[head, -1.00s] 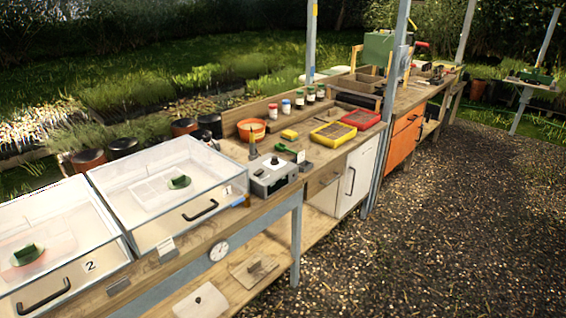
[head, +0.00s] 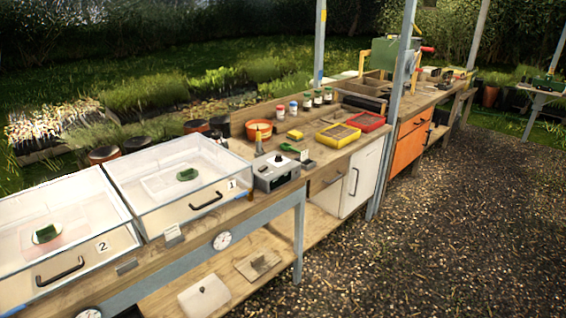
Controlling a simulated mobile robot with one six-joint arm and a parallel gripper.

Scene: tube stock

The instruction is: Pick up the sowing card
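No item is clearly readable as the sowing card. A small white card (head: 304,156) stands upright on the bench behind the grey box, beside a green tool (head: 289,147). The print on both is too small to read, so I cannot tell which, if either, is the sowing card. My gripper is not in view.
A long wooden bench (head: 250,207) runs from lower left to upper right. Clear bins marked 1 (head: 215,200) and 2 (head: 120,238), a grey box (head: 277,174), a yellow tray (head: 338,137) and a red tray (head: 366,121) stand on it. Open gravel (head: 430,240) lies to the right.

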